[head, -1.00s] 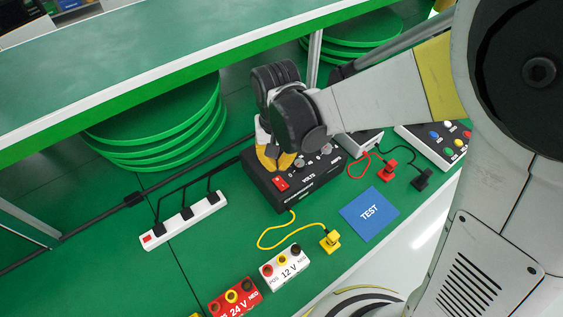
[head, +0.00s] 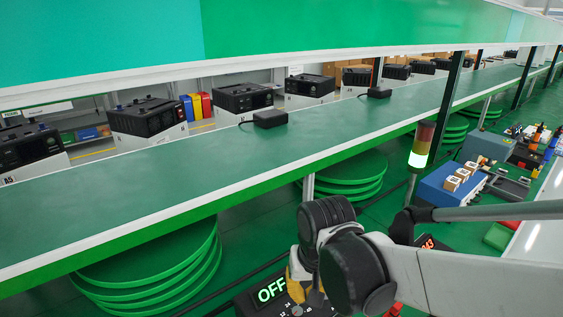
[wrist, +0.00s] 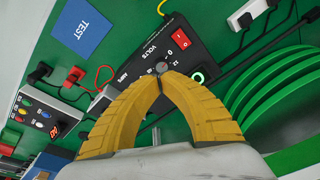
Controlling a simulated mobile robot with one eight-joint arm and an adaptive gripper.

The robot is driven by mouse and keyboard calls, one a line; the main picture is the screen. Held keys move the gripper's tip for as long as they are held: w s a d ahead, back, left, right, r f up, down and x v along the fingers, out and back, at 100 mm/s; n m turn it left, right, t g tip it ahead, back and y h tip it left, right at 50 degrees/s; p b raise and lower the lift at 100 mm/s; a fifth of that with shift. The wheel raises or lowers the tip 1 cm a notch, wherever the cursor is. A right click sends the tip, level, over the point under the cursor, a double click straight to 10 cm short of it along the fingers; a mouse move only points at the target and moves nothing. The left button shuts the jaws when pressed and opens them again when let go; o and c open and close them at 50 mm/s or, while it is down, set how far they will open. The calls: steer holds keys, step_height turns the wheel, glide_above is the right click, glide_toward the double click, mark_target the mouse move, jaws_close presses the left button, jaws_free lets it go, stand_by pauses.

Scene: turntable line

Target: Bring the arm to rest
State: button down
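My gripper (head: 306,288) is over the black power supply box (head: 248,303), low in the head view. The box's lit display reads OFF. In the wrist view my gripper's yellow fingers (wrist: 160,77) arch together and their tips meet. A small grey knob (wrist: 162,67) shows right at the tips. I see no gap between the tips, and I cannot tell whether they touch the knob. The box also shows in the wrist view (wrist: 150,38), with a red switch (wrist: 181,39) and a green-lit ring (wrist: 198,76).
A long green conveyor shelf (head: 170,165) runs behind my arm, with stacked green discs (head: 160,265) below. A signal tower (head: 421,143) stands to the right of my gripper. The wrist view shows a blue TEST mat (wrist: 80,28), red and black plugs, and a white power strip (wrist: 250,14).

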steer(key=s+d+r+t, duration=0.2)
steer(key=s+d+r, duration=0.1)
steer(key=d, duration=0.4)
steer(key=s+d+r+m+t, duration=0.1)
steer(key=s+d+r+t, duration=0.2)
steer(key=d, duration=0.3)
steer(key=shift+s+d+r+h, duration=0.4)
steer(key=shift+s+r, duration=0.05)
steer(key=shift+r, duration=0.15)
stand_by(0.6)
